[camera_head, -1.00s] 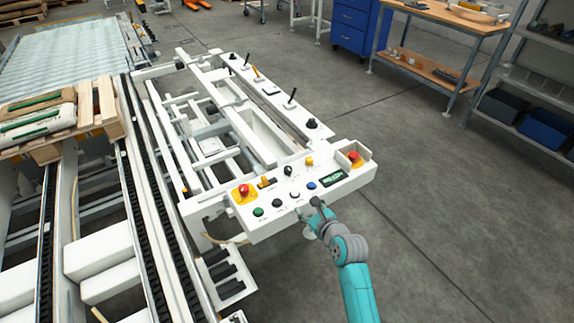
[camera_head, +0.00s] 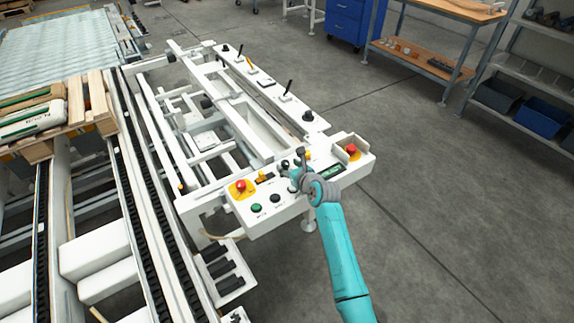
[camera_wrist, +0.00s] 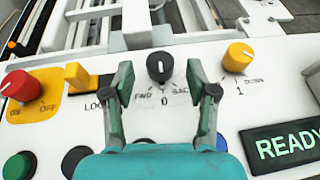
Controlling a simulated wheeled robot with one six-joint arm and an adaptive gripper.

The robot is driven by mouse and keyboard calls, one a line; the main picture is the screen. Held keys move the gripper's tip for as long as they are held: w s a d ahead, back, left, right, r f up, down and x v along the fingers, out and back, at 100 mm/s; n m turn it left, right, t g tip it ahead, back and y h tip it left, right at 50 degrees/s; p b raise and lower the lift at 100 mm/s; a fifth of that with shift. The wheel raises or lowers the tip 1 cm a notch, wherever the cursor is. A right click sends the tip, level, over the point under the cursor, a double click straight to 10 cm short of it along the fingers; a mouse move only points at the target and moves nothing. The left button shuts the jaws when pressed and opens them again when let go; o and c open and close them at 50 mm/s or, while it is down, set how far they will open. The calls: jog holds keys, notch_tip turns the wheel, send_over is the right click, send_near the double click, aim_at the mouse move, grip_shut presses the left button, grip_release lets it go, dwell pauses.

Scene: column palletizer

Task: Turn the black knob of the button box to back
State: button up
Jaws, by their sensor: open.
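The black knob (camera_wrist: 160,67) stands on the white button box in the wrist view, with a white mark on its face above the label 0. FWD is printed to its lower left and BACK to its lower right. My gripper (camera_wrist: 158,84) is open, with one finger on each side of the knob's near side and gaps between; it looks apart from the knob. In the head view my gripper (camera_head: 299,161) is over the button box (camera_head: 237,222) and partly covers its controls.
A yellow knob (camera_wrist: 238,57) is right of the black knob, and a red knob (camera_wrist: 20,86) and yellow switch (camera_wrist: 76,76) are left. A READY display (camera_wrist: 290,146) is at lower right. A red emergency button (camera_head: 351,149) sits in the box's right corner.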

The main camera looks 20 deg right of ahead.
jog(key=shift+x, duration=0.95)
grip_shut()
jog(key=shift+d+n+y, duration=0.15)
jog(key=shift+n+y, duration=0.15)
jog(key=n+g+y, duration=0.1)
jog(key=n+y, duration=0.1)
jog(key=n+g+y, duration=0.1)
jog(key=n+y, duration=0.1)
jog(key=shift+w+d+y, duration=0.2)
jog(key=shift+d+y, duration=0.05)
jog(key=shift+y, duration=0.05)
jog(key=shift+w+n+g+y, duration=0.1)
jog(key=shift+n+g+y, duration=1.5)
jog(key=shift+n+g, duration=0.4)
jog(key=shift+n, duration=0.3)
